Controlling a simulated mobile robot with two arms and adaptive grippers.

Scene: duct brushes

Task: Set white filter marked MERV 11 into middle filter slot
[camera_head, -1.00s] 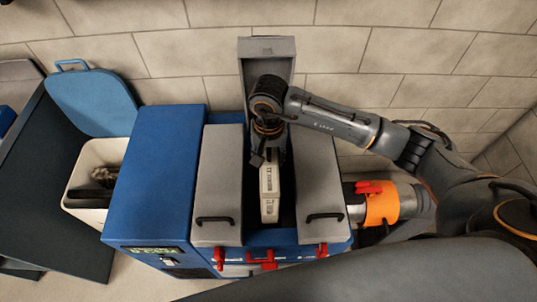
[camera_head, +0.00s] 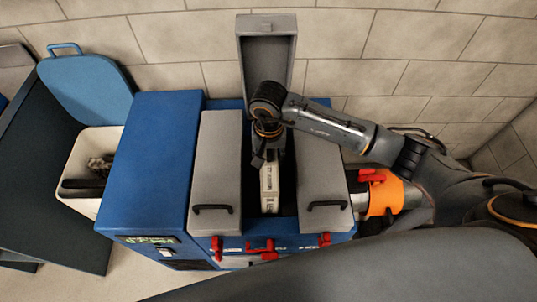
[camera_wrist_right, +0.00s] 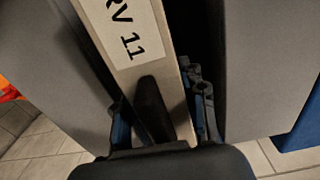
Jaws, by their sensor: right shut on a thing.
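The white filter (camera_head: 270,188) is upright and edge-on in the open middle slot (camera_head: 284,206), between two grey lids. In the wrist view the filter (camera_wrist_right: 125,45) shows a label ending in "RV 11". My right gripper (camera_head: 263,158) is over the rear part of the filter. In the wrist view my right gripper (camera_wrist_right: 160,110) is shut on the filter, with fingers on both sides. How deep the filter sits in the slot is hidden. My left gripper is not in view.
The middle lid (camera_head: 267,55) stands raised at the back. The left lid (camera_head: 215,170) and right lid (camera_head: 322,170) are down, close on both sides. Red latches (camera_head: 262,247) line the blue cabinet's front (camera_head: 150,165). A white bin (camera_head: 90,150) stands at left.

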